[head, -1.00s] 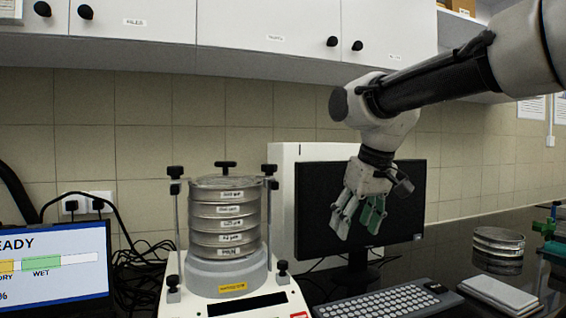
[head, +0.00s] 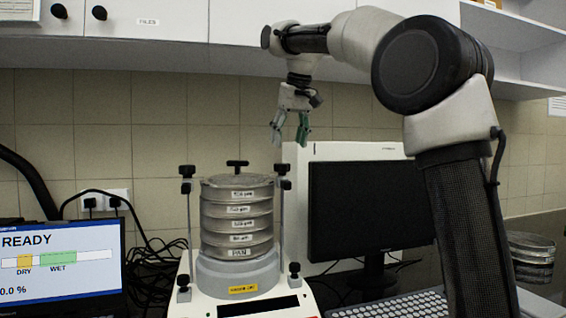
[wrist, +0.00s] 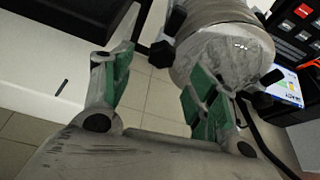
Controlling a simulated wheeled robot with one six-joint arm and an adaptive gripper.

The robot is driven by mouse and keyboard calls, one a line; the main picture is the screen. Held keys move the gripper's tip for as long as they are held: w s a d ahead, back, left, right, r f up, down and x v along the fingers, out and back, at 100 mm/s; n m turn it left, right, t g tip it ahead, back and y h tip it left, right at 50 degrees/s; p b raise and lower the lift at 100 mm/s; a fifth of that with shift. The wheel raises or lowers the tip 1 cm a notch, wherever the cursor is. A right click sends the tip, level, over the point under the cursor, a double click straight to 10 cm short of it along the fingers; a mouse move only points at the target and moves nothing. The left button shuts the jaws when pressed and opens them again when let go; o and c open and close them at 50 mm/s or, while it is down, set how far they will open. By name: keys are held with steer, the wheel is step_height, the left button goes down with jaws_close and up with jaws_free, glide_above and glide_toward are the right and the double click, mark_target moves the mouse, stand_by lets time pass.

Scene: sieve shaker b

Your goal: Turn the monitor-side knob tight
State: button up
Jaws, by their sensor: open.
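The sieve shaker stands left of the monitor, with a stack of round metal sieves (head: 237,215) clamped between upright rods. The monitor-side knob (head: 282,169) is black and sits at the top of the right rod. A black knob at the monitor side of the stack also shows in the wrist view (wrist: 160,53), beyond my fingers. My gripper (head: 290,135) is open and empty, pointing down above and slightly right of that knob, clearly apart from it. In the wrist view its green-padded fingers (wrist: 160,68) are spread, and the right finger overlaps the stack's edge.
The dark monitor (head: 355,210) stands right of the shaker, before a pale case (head: 300,155). A screen reading READY (head: 60,265) is at the left. A keyboard (head: 395,305) lies in front of the monitor. Wall cabinets (head: 160,22) hang above.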

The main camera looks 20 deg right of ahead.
mark_target(279, 170)
steer(key=x, duration=0.7)
steer(key=shift+w+a+f, duration=0.2)
steer(key=shift+w+a, duration=0.1)
steer(key=shift+w, duration=0.1)
steer(key=c, duration=1)
